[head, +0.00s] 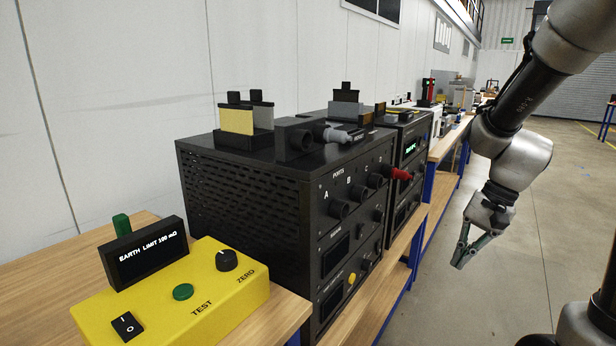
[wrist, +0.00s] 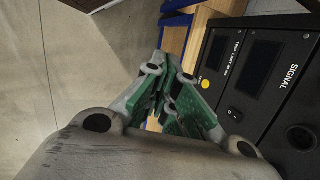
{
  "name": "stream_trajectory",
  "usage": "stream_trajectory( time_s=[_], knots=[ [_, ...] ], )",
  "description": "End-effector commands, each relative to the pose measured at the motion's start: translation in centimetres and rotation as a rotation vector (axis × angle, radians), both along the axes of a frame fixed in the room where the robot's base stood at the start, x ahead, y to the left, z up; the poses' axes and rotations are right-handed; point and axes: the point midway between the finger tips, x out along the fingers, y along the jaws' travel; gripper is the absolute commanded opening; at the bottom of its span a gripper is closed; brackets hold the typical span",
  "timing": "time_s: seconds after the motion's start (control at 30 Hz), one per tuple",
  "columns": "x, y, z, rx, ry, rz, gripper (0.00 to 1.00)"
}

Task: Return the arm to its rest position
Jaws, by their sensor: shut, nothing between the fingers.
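My gripper (head: 461,262) hangs at the right of the head view, pointing down over the open floor, to the right of the benches and clear of them. In the wrist view my gripper (wrist: 160,68) shows its green-padded fingers closed together with nothing between them. My arm (head: 520,95) comes down from the upper right of the head view, bent at the elbow. The black instrument rack (head: 245,190) stands on the bench to the left of my gripper, with a gap between them.
A yellow tester (head: 170,305) with a black display (head: 147,253) sits at the front left on a wooden bench (head: 85,265). The rack's front (wrist: 262,75) is close at the right in the wrist view. Floor (head: 560,210) is open.

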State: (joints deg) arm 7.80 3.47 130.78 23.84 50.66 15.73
Motion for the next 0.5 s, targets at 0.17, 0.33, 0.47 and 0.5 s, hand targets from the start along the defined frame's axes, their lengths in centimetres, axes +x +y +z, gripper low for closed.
stream_trajectory(
  time_s=[0.17, 0.33, 0.47, 0.5],
  knots=[
    [-6.1, -2.1, 5.0, -0.167, -0.128, 0.378, 0.00],
    [-10.7, -3.8, 8.6, -0.326, -0.243, 0.583, 0.00],
    [-12.6, -4.1, 10.5, -0.401, -0.341, 0.615, 0.00],
    [-12.9, -4.0, 11.0, -0.412, -0.372, 0.616, 0.00]
  ],
)
